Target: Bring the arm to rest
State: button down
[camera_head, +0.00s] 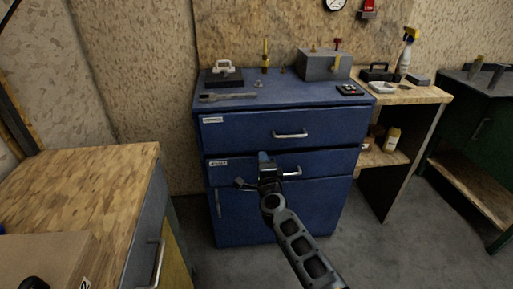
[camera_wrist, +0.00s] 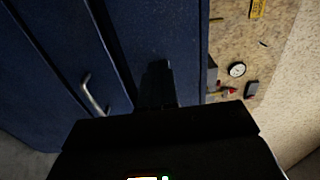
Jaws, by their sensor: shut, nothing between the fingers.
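My gripper (camera_head: 264,158) is held out in front of the blue drawer cabinet (camera_head: 235,133), at the height of its second drawer, in the head view. The arm reaches up to it from the lower right. In the wrist view the gripper's fingers (camera_wrist: 157,84) are dark, close together and empty, with the blue cabinet front behind them. A drawer handle (camera_wrist: 94,96) shows to their left. I cannot tell whether the gripper touches the cabinet. The drawers look closed.
A wooden-topped bench (camera_head: 75,185) with a cardboard box (camera_head: 50,262) stands at the left. Tools and a grey block (camera_head: 325,65) lie on the cabinet top. A wooden shelf table (camera_head: 415,95) and a green bench (camera_head: 480,130) stand at the right. Grey floor is clear between them.

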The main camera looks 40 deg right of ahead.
jog(key=shift+s+a, duration=0.1)
jog(key=shift+s, duration=0.05)
jog(key=s+a+f+n+t+y, duration=0.15)
jog(key=s+a+n, duration=0.25)
jog(key=s, duration=0.5)
jog(key=s+a+n+y, duration=0.2)
jog(key=s+a+n, duration=0.25)
jog(key=s, duration=0.35)
jog(key=s+a+f+n+y, duration=0.1)
jog(key=s+a+n+y, duration=0.15)
jog(key=s+n, duration=0.45)
jog(key=s+a+r+n+g+y, duration=0.1)
jog(key=s+a+r+n, duration=0.3)
jog(key=s, duration=0.8)
jog(key=s+a+r+n+y, duration=0.3)
jog(key=s+a+r+n, duration=0.2)
jog(key=s+a+r, duration=0.4)
jog(key=s, duration=0.3)
jog(key=shift+s+r+g, duration=0.2)
jog(key=shift+r+g, duration=0.15)
jog(key=shift+r, duration=0.05)
